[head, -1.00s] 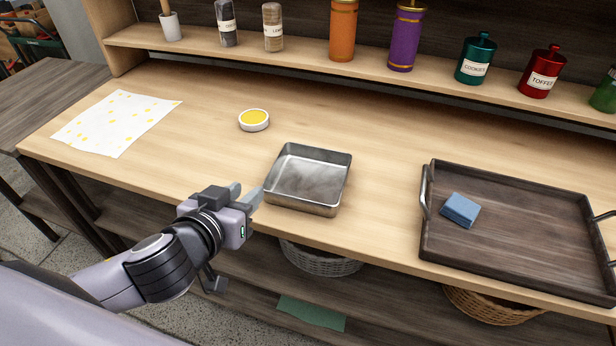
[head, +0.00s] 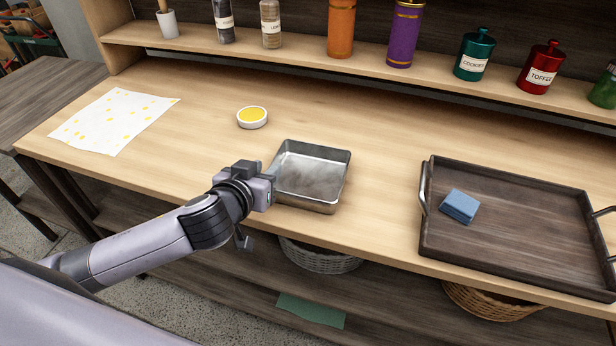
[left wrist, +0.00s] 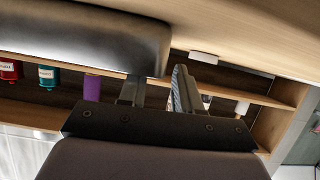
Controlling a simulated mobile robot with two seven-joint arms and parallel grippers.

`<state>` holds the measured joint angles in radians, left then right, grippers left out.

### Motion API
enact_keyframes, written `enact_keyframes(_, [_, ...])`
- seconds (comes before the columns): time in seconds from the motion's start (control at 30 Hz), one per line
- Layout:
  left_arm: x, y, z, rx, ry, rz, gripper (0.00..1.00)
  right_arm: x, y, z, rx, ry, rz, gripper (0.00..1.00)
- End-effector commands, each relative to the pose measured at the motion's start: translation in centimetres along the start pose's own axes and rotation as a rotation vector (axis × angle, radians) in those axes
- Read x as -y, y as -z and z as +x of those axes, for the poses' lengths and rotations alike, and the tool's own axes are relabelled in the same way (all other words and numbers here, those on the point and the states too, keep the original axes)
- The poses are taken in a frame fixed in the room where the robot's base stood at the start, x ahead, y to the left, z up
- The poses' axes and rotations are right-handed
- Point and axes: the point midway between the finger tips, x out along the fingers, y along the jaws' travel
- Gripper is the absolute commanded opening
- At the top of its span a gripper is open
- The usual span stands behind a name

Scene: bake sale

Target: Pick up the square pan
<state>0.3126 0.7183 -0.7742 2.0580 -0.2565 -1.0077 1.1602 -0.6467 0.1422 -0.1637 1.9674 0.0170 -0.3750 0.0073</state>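The square pan (head: 312,178) is a shallow grey metal pan, empty, sitting upright on the wooden counter near its front edge. My left gripper (head: 273,181) is at the pan's left wall in the head view. In the left wrist view the pan (left wrist: 80,40) fills the upper left as a dark metal shape. There my left gripper (left wrist: 163,78) has its fingers apart, one partly hidden behind the pan and the other just outside its edge. Whether either finger touches the wall I cannot tell. My right gripper is not in view.
A dark tray (head: 520,240) with a blue block (head: 459,206) is on the right. A yellow-topped white dish (head: 252,117) stands behind the pan, and a spotted cloth (head: 115,120) lies at left. A shelf of jars runs along the back. Counter between pan and tray is clear.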

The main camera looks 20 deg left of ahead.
Motion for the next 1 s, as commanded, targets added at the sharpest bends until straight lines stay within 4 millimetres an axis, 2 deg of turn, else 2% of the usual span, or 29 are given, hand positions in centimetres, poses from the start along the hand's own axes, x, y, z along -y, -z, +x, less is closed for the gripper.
enact_keyframes(0.2, [0.0, 0.0, 2.2, 0.000, 0.000, -0.001, 0.33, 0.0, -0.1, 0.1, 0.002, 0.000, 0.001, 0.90])
enact_keyframes(0.5, [0.0, 0.0, 2.6, 0.000, -0.001, -0.001, 0.33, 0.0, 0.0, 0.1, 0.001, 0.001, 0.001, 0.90])
enact_keyframes(0.53, [0.0, 0.0, 2.6, 0.000, -0.001, -0.001, 0.30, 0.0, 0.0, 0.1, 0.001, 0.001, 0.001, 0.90])
enact_keyframes(0.6, [0.0, 0.0, 2.6, 0.000, -0.001, -0.001, 0.07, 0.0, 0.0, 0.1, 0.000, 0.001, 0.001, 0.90])
enact_keyframes(0.63, [0.0, 0.0, 2.6, 0.000, -0.001, -0.001, 0.00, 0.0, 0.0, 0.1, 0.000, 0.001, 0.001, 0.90])
enact_keyframes(1.0, [0.0, 0.1, 2.5, -0.001, -0.001, -0.001, 0.00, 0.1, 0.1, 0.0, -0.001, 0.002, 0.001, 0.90])
